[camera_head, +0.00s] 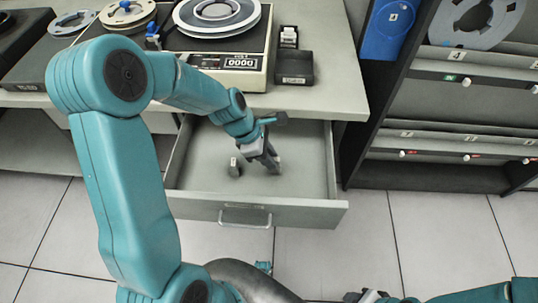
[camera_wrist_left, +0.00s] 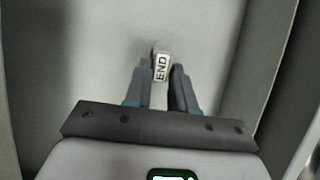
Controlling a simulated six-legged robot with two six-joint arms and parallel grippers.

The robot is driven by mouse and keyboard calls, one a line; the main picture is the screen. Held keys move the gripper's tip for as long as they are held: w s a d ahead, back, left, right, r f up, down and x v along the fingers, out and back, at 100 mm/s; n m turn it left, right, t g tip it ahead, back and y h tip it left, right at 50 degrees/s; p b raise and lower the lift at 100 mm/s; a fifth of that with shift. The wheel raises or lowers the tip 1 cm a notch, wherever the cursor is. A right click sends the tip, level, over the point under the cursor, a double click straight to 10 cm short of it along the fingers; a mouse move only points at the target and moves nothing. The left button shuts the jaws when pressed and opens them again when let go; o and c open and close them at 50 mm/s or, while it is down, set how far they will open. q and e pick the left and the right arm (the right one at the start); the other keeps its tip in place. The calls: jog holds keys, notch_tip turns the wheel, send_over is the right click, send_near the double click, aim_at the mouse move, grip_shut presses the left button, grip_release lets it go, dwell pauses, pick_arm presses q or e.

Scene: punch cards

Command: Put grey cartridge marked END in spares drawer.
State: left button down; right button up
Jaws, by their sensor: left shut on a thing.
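The grey cartridge marked END (camera_wrist_left: 161,68) is between the fingertips of my left gripper (camera_wrist_left: 162,85) in the wrist view, its white label facing the camera. In the head view my left gripper (camera_head: 273,163) reaches down inside the open spares drawer (camera_head: 205,207), shut on the cartridge, which is mostly hidden by the fingers. The cartridge is low, close to the drawer floor; whether it touches is hard to tell. My right gripper (camera_head: 366,296) shows only partly at the bottom edge.
Another small grey piece (camera_head: 234,168) stands in the drawer, left of my gripper. Above is the desk top with a reel machine (camera_head: 228,62) and a dark tray (camera_head: 295,68). A dark shelf rack (camera_head: 378,120) stands to the right. The drawer floor is otherwise clear.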

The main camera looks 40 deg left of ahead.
pick_arm(q)
jog(key=shift+f+b, duration=0.7)
jog(key=shift+f, duration=0.4)
jog(key=c, duration=0.9)
grip_release()
jog(key=c, duration=0.3)
jog(key=shift+r, duration=0.1)
notch_tip(320, 180, up, 8)
jog(key=p, duration=0.8)
